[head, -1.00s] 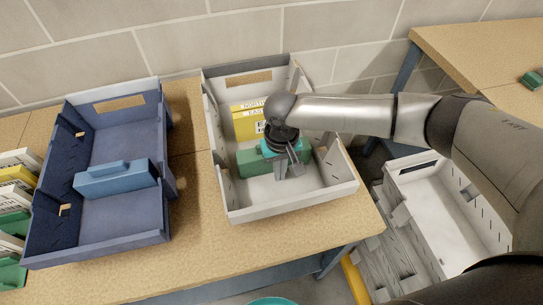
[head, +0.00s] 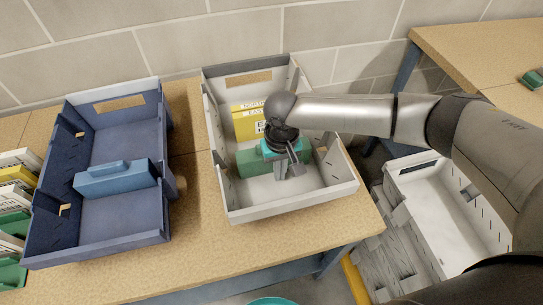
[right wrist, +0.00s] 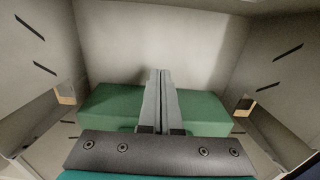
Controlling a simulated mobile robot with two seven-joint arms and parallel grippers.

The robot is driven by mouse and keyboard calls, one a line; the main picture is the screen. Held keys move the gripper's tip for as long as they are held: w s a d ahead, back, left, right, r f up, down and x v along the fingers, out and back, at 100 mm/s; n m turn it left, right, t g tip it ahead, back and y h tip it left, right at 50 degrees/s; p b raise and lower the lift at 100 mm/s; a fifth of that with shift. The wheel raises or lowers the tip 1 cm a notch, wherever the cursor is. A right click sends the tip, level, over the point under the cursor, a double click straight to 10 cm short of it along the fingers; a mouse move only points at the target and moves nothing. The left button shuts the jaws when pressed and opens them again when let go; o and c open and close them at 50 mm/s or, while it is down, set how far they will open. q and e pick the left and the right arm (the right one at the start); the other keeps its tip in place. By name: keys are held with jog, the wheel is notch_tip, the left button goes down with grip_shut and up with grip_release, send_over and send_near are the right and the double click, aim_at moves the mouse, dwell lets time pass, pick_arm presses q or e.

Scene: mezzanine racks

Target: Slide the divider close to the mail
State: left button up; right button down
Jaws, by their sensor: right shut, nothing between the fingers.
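The green divider (head: 248,164) stands across the white-grey tray (head: 283,209) in the middle of the table. The yellow mail (head: 246,124) with printed lettering sits behind it, toward the wall, with a small gap in the picture. My right gripper (head: 284,172) is inside the tray, on the near side of the divider, fingers pointing down and shut with nothing between them. In the right wrist view the closed fingers (right wrist: 160,102) are in front of the green divider (right wrist: 112,105); whether they touch it I cannot tell. The mail is partly hidden by my right arm. My left gripper is not in view.
A blue tray (head: 93,244) with a blue divider (head: 116,180) stands to the left. Yellow, white and green items (head: 17,180) are at the far left edge. White trays (head: 440,210) sit lower right. The tray's near floor is bare.

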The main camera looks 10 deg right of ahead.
jog(key=shift+w, duration=0.1)
jog(key=shift+w+a+b, duration=0.1)
jog(key=shift+w+b, duration=0.95)
jog(key=shift+w, duration=1.25)
jog(key=shift+w+b, duration=0.7)
jog(key=shift+w, duration=0.4)
jog(key=shift+w+b, duration=0.35)
jog(key=shift+w, duration=0.75)
jog(key=shift+s, duration=0.1)
jog(key=shift+s+r+p, duration=0.1)
jog(key=shift+s+p, duration=0.2)
jog(key=shift+p, duration=0.5)
jog(key=shift+s+p, duration=0.4)
jog(key=shift+p, duration=0.2)
